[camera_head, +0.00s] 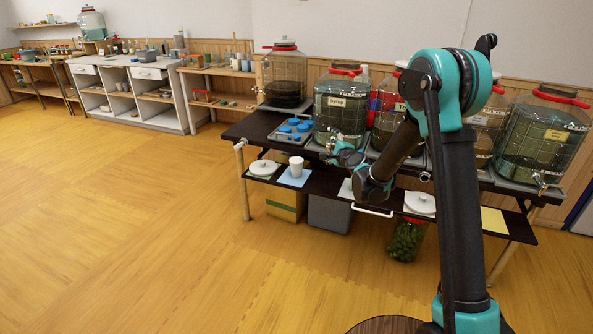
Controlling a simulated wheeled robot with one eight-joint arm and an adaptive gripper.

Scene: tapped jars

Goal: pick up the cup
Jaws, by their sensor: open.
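A white cup (296,167) stands upright on a light blue square (289,181) on the lower shelf of the dark table. My gripper (335,147) is at the end of my teal and black arm, in front of the table, to the right of the cup and a little higher in the picture. It is open, small in the view and apart from the cup. Its fingers overlap the jar behind them, so their exact edges are hard to make out.
Large tapped jars with red rims, one a labelled jar (341,108), line the dark table (250,127). A grey bin (329,214) stands below. Open floor (130,220) lies left.

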